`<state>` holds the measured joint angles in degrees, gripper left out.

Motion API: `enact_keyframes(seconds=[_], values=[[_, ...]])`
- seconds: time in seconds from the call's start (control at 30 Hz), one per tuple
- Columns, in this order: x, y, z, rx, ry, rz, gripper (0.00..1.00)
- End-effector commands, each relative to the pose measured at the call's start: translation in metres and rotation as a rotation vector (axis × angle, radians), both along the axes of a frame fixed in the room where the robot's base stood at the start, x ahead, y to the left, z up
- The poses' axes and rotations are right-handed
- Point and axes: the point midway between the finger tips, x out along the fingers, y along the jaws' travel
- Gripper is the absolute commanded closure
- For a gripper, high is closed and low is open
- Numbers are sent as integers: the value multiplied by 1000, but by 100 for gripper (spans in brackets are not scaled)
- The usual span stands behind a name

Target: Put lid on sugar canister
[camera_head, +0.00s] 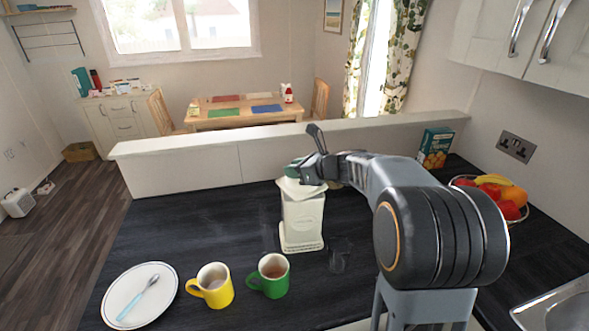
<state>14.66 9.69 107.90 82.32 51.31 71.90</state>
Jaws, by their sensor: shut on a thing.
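The cream sugar canister (303,221) stands upright on the dark worktop, in the middle of the view. Its cream lid (291,187) is at the top of the canister, looking slightly askew. I cannot tell whether it is seated or held just above the rim. My gripper (309,172) is directly over the canister and shut on the lid. The fingers partly hide the lid's upper side.
A yellow mug (213,286), a green mug (270,276) and a white plate (140,296) with a spoon (138,298) stand in front. A fruit bowl (513,218) and a box (435,148) are at right. A low cream partition (190,166) runs behind.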

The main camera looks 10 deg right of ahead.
Motion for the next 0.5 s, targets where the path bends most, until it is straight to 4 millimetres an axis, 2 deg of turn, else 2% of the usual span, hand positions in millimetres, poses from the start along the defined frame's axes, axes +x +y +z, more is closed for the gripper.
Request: enact_keyframes(seconds=[0.5], values=[[0,0,-8,0,0,0,100]])
